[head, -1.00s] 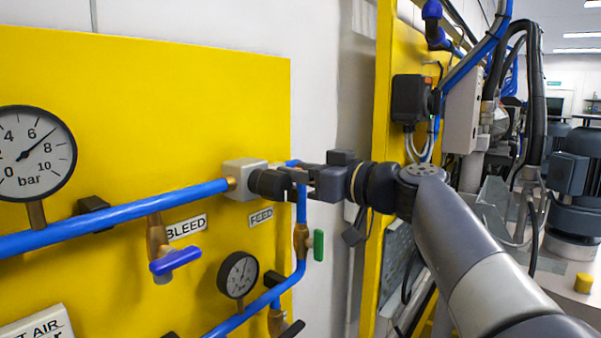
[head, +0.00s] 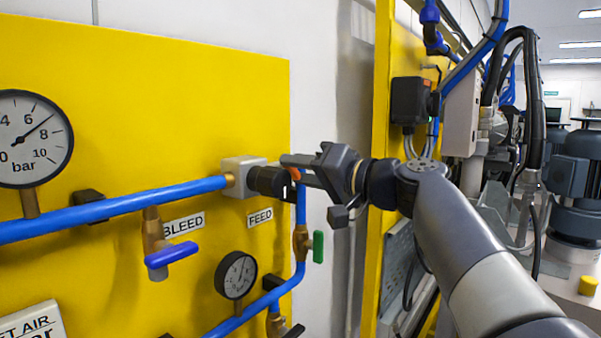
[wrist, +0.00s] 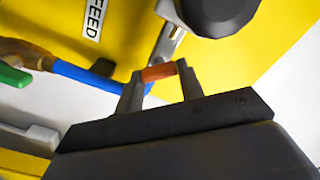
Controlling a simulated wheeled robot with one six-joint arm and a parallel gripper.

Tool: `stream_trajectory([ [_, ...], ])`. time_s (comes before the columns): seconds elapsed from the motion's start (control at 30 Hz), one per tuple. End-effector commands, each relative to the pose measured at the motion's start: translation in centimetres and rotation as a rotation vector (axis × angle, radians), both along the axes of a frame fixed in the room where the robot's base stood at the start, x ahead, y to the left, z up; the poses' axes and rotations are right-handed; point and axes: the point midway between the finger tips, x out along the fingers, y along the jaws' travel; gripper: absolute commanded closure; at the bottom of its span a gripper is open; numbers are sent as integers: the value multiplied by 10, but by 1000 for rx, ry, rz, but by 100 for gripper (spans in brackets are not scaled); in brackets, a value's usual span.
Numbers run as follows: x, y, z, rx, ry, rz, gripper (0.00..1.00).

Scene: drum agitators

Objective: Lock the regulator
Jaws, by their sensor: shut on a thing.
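The regulator has a pale grey block with a round black knob (head: 267,181) facing right, at the end of the blue pipe on the yellow panel. The knob also shows large at the top of the wrist view (wrist: 218,10). My gripper (head: 287,170) is at the knob's right side, overlapping it in the head view. In the wrist view its fingertips (wrist: 158,78) are shut on a small orange-red piece (wrist: 158,72). That piece also shows at the fingers in the head view (head: 297,160). I cannot tell whether it touches the knob.
A large gauge (head: 33,139) and a small gauge (head: 236,275) are on the yellow panel (head: 150,90). A blue-handled BLEED valve (head: 170,255) hangs below the pipe. A green-handled valve (head: 318,246) is just below my gripper. A yellow post (head: 384,150) stands behind the wrist.

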Motion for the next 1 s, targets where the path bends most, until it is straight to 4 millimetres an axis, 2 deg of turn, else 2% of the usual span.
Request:
stream_trajectory([
  [0.6, 1, -1, -1, 337, 434, 0, 86],
  [1.0, 1, -1, -3, 451, 578, 0, 86],
])
